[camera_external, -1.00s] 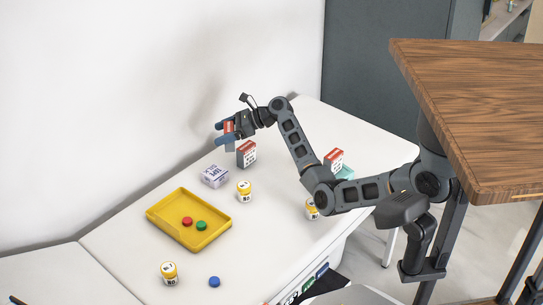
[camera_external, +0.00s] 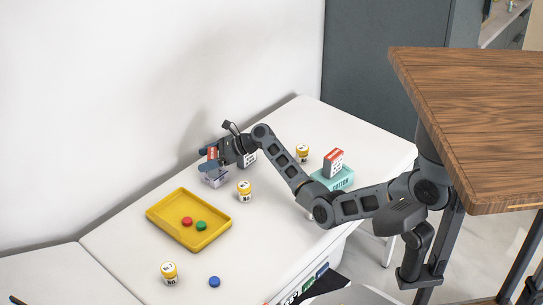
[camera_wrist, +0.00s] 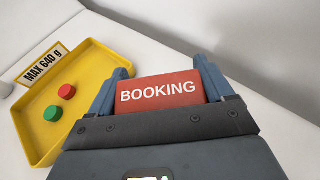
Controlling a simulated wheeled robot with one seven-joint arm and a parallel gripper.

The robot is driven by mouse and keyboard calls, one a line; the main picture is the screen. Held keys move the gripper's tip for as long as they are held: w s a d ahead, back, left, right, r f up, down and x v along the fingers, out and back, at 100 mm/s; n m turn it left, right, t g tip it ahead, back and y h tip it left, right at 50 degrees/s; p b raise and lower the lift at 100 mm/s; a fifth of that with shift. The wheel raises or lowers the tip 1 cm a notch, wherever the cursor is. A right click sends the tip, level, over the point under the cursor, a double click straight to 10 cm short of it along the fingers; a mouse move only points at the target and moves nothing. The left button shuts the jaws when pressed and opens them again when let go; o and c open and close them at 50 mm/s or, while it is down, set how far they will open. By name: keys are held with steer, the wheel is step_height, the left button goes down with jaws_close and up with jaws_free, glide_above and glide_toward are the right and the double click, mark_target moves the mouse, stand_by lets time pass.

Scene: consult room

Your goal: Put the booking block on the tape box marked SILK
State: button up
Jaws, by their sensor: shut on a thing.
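The booking block, with a red top reading BOOKING (camera_wrist: 158,90), sits between the two blue fingers of my gripper (camera_wrist: 163,72) in the wrist view. In the external view my gripper (camera_external: 208,158) is shut on the block (camera_external: 212,152) and holds it over a pale lilac tape box (camera_external: 214,181). The gripper partly covers this box, and its marking is too small to read. I cannot tell whether the block touches the box. A teal tape box (camera_external: 341,183), apparently marked COTTON, stands to the right with another red-and-white block (camera_external: 333,162) on it.
Another block (camera_external: 250,159) stands behind my gripper, partly hidden. A yellow tray (camera_external: 163,225) with red and green discs lies in front; its wrist-view label reads MAX 640 g (camera_wrist: 43,62). Yellow-capped jars (camera_external: 244,191) stand around the table. The wall is close behind.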

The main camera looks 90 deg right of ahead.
steer(key=o, duration=1)
steer(key=shift+f, duration=0.1)
steer(key=shift+s+r, duration=0.3)
steer(key=p+v, duration=0.2)
steer(key=v, duration=0.9)
steer(key=shift+s+p, duration=0.15)
steer(key=shift+p, duration=0.25)
steer(key=shift+r, duration=0.1)
